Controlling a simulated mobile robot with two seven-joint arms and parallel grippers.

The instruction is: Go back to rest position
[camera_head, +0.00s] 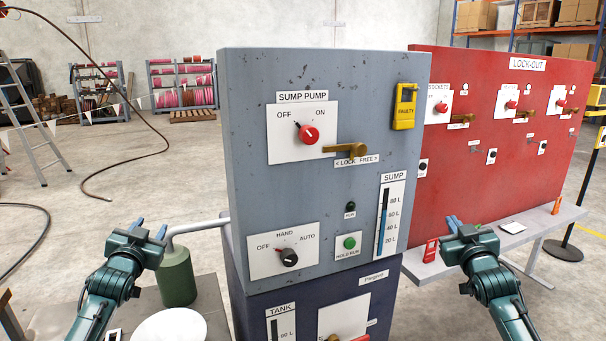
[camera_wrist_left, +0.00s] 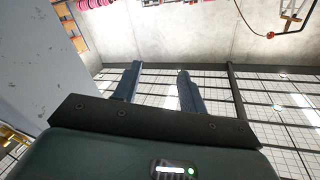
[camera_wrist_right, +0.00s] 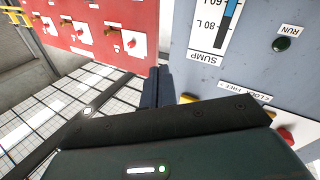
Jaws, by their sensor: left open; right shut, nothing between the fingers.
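My left gripper (camera_head: 150,228) is raised at the left of the grey sump pump panel (camera_head: 330,75), in front of the green canister. In the left wrist view its two fingers (camera_wrist_left: 157,88) stand apart with nothing between them. My right gripper (camera_head: 461,223) is raised to the right of the grey panel, in front of the red lock-out panel (camera_head: 500,170). In the right wrist view its fingers (camera_wrist_right: 157,88) are together and hold nothing. Neither gripper is seen touching anything.
A green canister (camera_head: 176,277) and a white round object (camera_head: 172,327) are on the bench at lower left. A dark blue panel (camera_head: 385,290) is below the grey one. A grey bench (camera_head: 500,240) with small items fronts the red panel. A ladder (camera_head: 25,125) stands far left.

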